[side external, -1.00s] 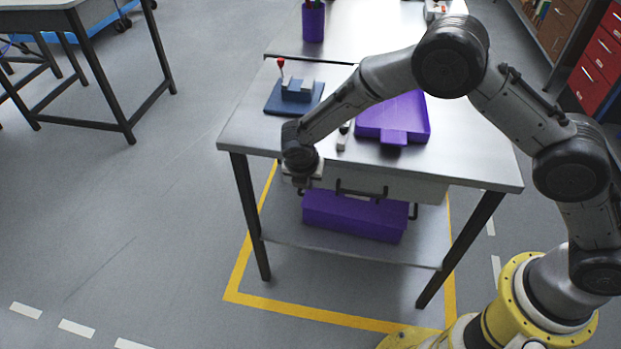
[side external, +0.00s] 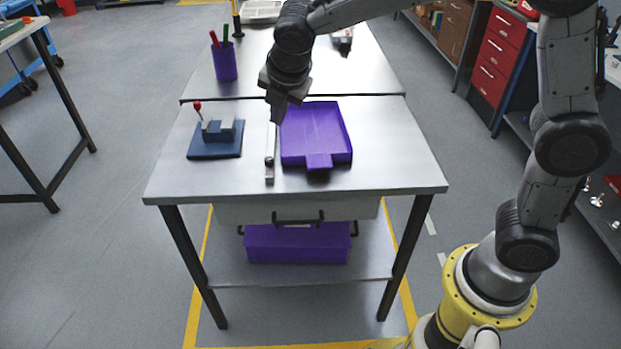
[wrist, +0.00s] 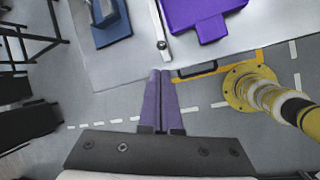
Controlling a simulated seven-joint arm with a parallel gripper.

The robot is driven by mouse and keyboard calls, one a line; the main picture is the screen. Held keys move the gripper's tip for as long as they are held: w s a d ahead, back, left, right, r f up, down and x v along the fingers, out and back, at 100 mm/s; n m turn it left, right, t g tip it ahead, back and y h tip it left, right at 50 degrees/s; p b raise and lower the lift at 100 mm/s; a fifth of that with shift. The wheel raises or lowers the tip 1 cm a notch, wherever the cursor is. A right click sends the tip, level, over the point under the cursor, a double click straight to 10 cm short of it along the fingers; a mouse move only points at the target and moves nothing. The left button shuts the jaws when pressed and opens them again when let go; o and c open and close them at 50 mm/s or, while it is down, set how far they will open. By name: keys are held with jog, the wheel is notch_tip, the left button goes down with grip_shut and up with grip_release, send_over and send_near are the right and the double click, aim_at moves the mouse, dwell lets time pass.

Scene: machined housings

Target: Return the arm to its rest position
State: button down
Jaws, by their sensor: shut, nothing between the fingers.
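My gripper (side external: 277,112) is above the steel table (side external: 390,165), over the left edge of the purple tray, pointing down in the side view. In the wrist view its two purple-grey fingers (wrist: 160,80) are pressed together with nothing between them. The fingers touch no object that I can see; their tips lie in front of the table's front edge in the wrist view.
A purple tray (side external: 318,135) lies on the table, with a slim metal bar (side external: 269,165) left of it. A blue fixture (side external: 215,147) with a red-knobbed lever stands further left. A purple pen cup (side external: 225,63) stands behind. A drawer (side external: 340,209) hangs below the tabletop.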

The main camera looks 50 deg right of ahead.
jog(key=s+d+r+m+t, duration=0.1)
jog(key=s+d+r+m, duration=0.35)
jog(key=s, duration=0.35)
jog(key=s+d+r+m, duration=0.4)
jog(key=s+d+m, duration=0.1)
jog(key=s, duration=0.3)
jog(key=s+f+m+y, duration=0.1)
jog(key=s+f+m, duration=0.2)
jog(key=s+m, duration=0.3)
jog(key=s+a+f+m+y, duration=0.1)
jog(key=s+f+m, duration=0.3)
jog(key=s+m, duration=0.2)
jog(key=shift+s+a+g, duration=0.2)
jog(key=shift+s+g, duration=0.1)
jog(key=shift+s, duration=0.3)
jog(key=shift+m, duration=0.25)
